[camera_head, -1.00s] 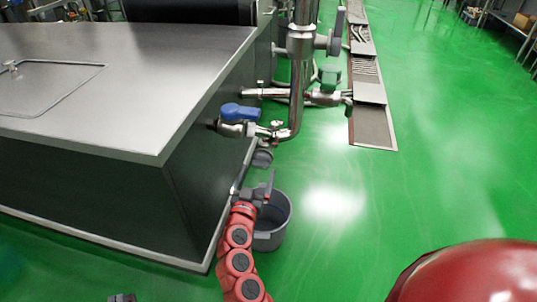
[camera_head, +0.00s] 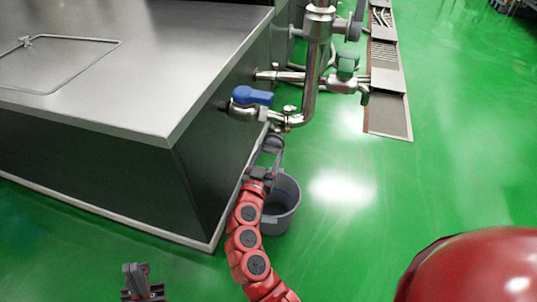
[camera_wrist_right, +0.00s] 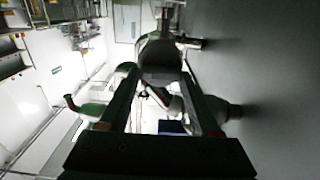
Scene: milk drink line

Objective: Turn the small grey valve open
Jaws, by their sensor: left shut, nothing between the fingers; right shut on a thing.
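The small grey valve (camera_head: 273,138) sits low beside the machine's side, under the bent steel pipe. My right gripper (camera_head: 271,149) reaches up to it on the red arm, and its fingers are shut on it. The fingers hide much of the valve in the head view. In the right wrist view, the two dark fingers run to a grey rounded part (camera_wrist_right: 160,52) between their tips; the exact grip is dark and hard to tell. My left gripper (camera_head: 136,270) is shut and empty, low at the left over the green floor.
A blue-handled valve (camera_head: 252,96) and a green-handled valve (camera_head: 347,64) are on pipes just above. A grey bucket (camera_head: 282,205) stands on the floor beside my right gripper. The steel machine (camera_head: 130,90) fills the left. Green floor at right is clear.

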